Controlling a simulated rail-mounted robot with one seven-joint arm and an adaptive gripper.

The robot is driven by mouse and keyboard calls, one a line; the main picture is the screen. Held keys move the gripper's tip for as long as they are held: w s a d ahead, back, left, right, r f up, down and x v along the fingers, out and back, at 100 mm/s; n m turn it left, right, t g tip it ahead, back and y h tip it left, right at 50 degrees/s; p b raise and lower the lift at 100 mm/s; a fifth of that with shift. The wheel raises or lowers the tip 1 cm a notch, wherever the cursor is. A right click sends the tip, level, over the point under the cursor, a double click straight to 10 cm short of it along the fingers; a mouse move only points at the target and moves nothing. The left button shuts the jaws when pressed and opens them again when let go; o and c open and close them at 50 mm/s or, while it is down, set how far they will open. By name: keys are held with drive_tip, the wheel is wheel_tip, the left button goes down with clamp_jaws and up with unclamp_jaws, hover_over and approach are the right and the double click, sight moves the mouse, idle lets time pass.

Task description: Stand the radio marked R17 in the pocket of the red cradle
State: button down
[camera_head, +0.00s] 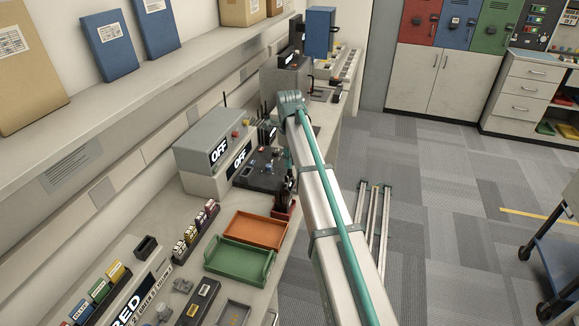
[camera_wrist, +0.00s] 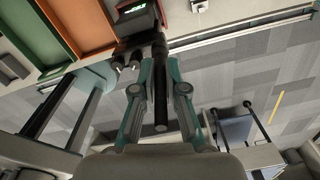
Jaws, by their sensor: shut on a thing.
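My gripper (camera_wrist: 158,60) is shut on a black radio (camera_wrist: 150,44), with a dark rod like its antenna running back between the fingers. In the head view the held radio (camera_head: 283,196) is a small dark shape beside my arm, partly hidden by it. Its marking cannot be read. The red cradle (camera_head: 284,213) shows just below it, at the bench's front edge beyond the orange tray. In the wrist view a red edge with a dark part, likely the cradle (camera_wrist: 137,23), lies past the radio at the top. I cannot tell whether the radio is inside the pocket or above it.
An orange tray (camera_head: 256,231) and a green tray (camera_head: 238,262) lie on the bench left of my arm. A dark equipment panel (camera_head: 262,172) and grey boxes marked OFF (camera_head: 212,138) stand behind. Small labelled items (camera_head: 195,230) line the bench's back.

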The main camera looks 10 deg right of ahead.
drive_tip(key=shift+r, duration=0.45)
drive_tip(key=s+r+b, duration=0.4)
drive_tip(key=s+r, duration=0.6)
drive_tip(key=s, duration=0.4)
drive_tip(key=shift+r, duration=0.15)
drive_tip(key=w+f+p, duration=0.1)
drive_tip(key=w+f, duration=0.1)
drive_tip(key=w, duration=0.2)
drive_tip(key=w+f+p, duration=0.1)
drive_tip(key=w+f, duration=0.2)
drive_tip(key=w, duration=0.1)
drive_tip(key=w+f+p, duration=0.1)
drive_tip(key=w+f, duration=0.2)
drive_tip(key=w, duration=0.2)
drive_tip(key=shift+f, duration=0.25)
drive_tip(key=shift+w+f+p, duration=0.4)
drive_tip(key=shift+f+p, duration=0.05)
drive_tip(key=shift+f, duration=0.05)
drive_tip(key=shift+w+f+p, duration=0.1)
drive_tip(key=shift+f+p, duration=0.55)
drive_tip(key=shift+f, duration=1.05)
